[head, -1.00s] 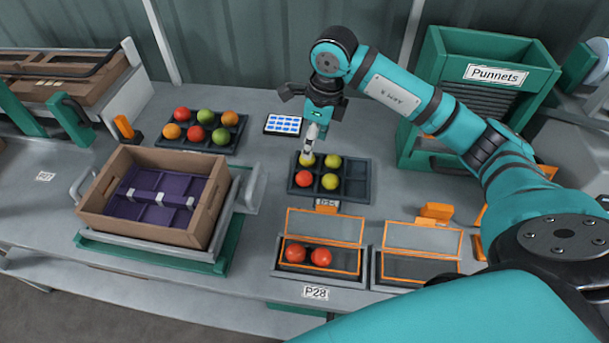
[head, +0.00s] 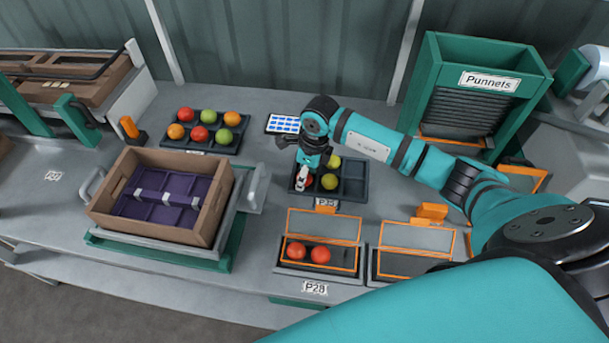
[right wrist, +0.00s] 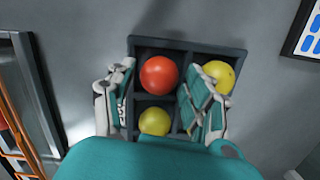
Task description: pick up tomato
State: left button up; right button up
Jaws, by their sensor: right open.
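A dark tray (head: 352,190) on the bench holds a red tomato and several yellow ones. My right gripper (head: 302,180) is low over its left end, open and empty. In the right wrist view its fingers (right wrist: 160,98) stand apart, one either side of the column with the red tomato (right wrist: 159,75) and a yellow tomato (right wrist: 154,121). The right finger partly covers another yellow tomato (right wrist: 219,75). In the head view the red tomato is largely hidden by the gripper; two yellow tomatoes (head: 329,182) show to its right. My left gripper is not in view.
A second tray (head: 203,144) of mixed tomatoes stands back left, beside a blue-and-white panel (head: 283,124). Orange-framed punnets (head: 319,276) stand in front, one holding two red tomatoes. A green punnet dispenser (head: 440,60) is back right.

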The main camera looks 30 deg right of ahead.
jog(key=c, duration=0.6)
jog(key=shift+r, duration=0.1)
